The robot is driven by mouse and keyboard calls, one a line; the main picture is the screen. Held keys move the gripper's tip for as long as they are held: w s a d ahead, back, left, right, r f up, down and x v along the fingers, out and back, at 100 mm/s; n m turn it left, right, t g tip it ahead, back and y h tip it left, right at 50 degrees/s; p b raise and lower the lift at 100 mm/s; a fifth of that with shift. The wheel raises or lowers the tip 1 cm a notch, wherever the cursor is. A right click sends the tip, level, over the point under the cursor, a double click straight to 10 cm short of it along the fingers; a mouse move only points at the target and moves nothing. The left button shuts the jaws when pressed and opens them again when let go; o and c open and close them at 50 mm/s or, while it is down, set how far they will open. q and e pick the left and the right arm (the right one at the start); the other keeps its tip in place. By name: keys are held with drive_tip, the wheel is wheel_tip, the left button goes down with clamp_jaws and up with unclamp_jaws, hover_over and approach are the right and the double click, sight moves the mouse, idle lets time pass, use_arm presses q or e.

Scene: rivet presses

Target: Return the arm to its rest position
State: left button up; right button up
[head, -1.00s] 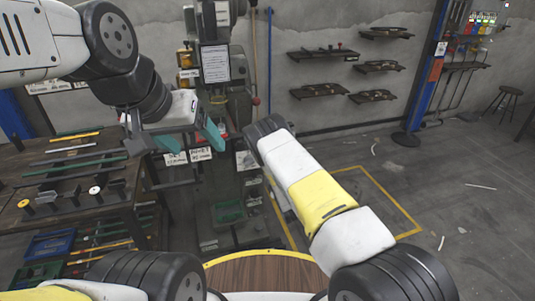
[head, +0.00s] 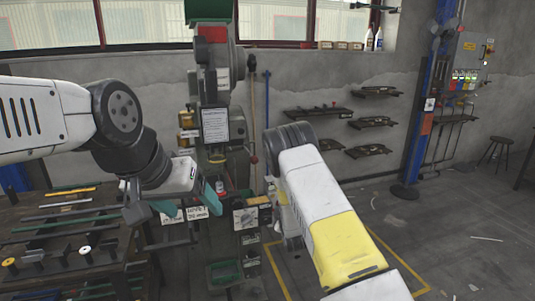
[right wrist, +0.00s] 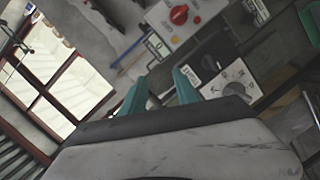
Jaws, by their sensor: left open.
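My left gripper (head: 188,207) is in the head view at left centre, above the right end of the workbench. Its teal fingers are apart with nothing seen between them. My right arm (head: 320,215), white and yellow, reaches forward from the lower right. Its gripper is hidden behind the arm in the head view. In the right wrist view my right gripper (right wrist: 160,80) shows two teal fingers apart, with no held object visible. A rivet press (head: 222,85) with a posted sheet stands beyond the grippers.
A dark workbench (head: 70,255) with tools and bars stands at left. Wall shelves (head: 372,122) hang at centre right. A blue post (head: 428,100) and a stool (head: 497,145) stand farther right. The floor (head: 440,225) at right is mostly clear.

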drive_tip(key=s+d+r+m+g+h, duration=0.1)
drive_tip(key=d+r+m, duration=0.15)
drive_tip(key=r, duration=0.45)
drive_tip(key=s+d+r+m+g, duration=0.2)
drive_tip(key=r+m, duration=0.1)
drive_tip(key=r, duration=0.3)
drive_tip(key=s+d+r+m+g, duration=0.2)
drive_tip(key=s+r+m, duration=0.2)
drive_tip(key=s+r, duration=0.65)
drive_tip(key=s+d+r+m+g, duration=0.1)
drive_tip(key=s+r+m+g, duration=0.1)
drive_tip(key=s, duration=1.3)
drive_tip(key=s+d+r+m+g+y, duration=0.1)
drive_tip(key=s+r, duration=0.3)
drive_tip(key=s, duration=1.1)
drive_tip(key=shift+s+r+m+g, duration=0.25)
drive_tip(key=shift+m+g, duration=0.2)
drive_tip(key=shift+g, duration=0.35)
drive_tip(key=shift+w+d, duration=0.1)
